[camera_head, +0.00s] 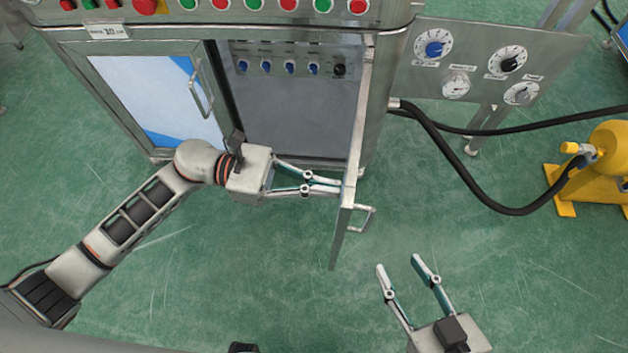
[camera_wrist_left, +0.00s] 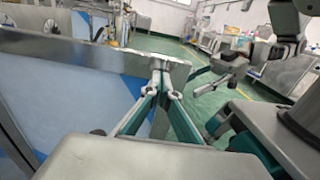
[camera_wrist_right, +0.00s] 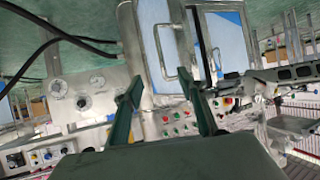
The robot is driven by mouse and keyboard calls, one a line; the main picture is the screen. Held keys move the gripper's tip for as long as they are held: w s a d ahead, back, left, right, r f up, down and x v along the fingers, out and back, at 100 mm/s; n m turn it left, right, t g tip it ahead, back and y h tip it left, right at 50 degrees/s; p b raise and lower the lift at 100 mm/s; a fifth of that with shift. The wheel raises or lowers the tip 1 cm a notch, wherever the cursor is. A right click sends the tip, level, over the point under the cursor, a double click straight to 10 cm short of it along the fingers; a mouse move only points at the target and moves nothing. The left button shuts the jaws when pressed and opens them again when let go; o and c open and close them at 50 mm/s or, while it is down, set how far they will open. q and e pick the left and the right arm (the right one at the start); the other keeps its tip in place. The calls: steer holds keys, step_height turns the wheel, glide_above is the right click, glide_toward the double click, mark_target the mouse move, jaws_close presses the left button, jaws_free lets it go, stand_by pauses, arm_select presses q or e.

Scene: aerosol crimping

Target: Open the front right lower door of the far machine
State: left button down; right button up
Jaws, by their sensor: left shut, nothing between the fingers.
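The right lower door (camera_head: 352,150) of the metal machine stands swung out, seen nearly edge-on, with its handle (camera_head: 362,218) on the outer face. My left gripper (camera_head: 341,186) is shut and empty; its fingertips are at the door's inner side, by the top edge. In the left wrist view the fingertips (camera_wrist_left: 162,72) meet the door's metal top rail (camera_wrist_left: 95,57); exact contact is hard to tell. My right gripper (camera_head: 399,262) is open and empty, to the right of the door's free end. The door handle also shows in the right wrist view (camera_wrist_right: 170,50).
The left lower door (camera_head: 150,90) is closed. The open compartment (camera_head: 290,105) shows several blue knobs. A gauge panel (camera_head: 480,65) stands on the right. A black hose (camera_head: 470,190) runs to a yellow device (camera_head: 600,165). The green floor in front is clear.

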arm_select(q)
steer(key=n+t, duration=0.1)
glide_above(375, 212)
steer(key=shift+a, duration=0.15)
steer(key=shift+d, duration=0.25)
arm_select(e)
steer(key=shift+s+d+f, duration=0.15)
steer(key=shift+f, duration=0.05)
arm_select(q)
steer(key=shift+a, duration=0.1)
